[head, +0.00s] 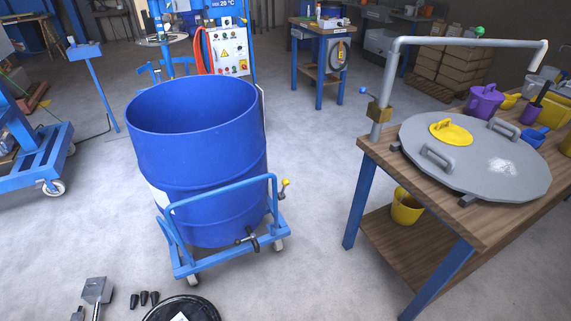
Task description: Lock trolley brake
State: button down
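A blue trolley (228,257) stands left of centre on the floor, with a tubular push frame and small casters. A large open blue drum (200,150) stands upright on it. A dark lever with a grey end (246,238) sits low on the trolley's near side. My gripper is not in view.
A wooden-topped bench (480,229) on the right bears a grey round lid (478,160). Another blue wheeled frame (35,160) is at the left. A control panel (228,52) stands behind the drum. Grey floor is free between trolley and bench.

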aim_at(281, 195)
jog(key=i+l+u, duration=0.15)
jog(key=i+l, duration=0.15)
jog(key=i+l+u, duration=0.15)
jog(key=i+l, duration=0.15)
jog(key=l, duration=0.15)
jog(key=i+l+u, duration=0.15)
jog(key=i+l, duration=0.15)
jog(key=l, duration=0.15)
jog(key=i+j+u, duration=0.1)
jog(key=i+u, duration=0.3)
jog(key=i, duration=0.6)
jog(key=i+j, duration=0.2)
jog(key=j+u, duration=0.05)
jog(key=j, duration=0.05)
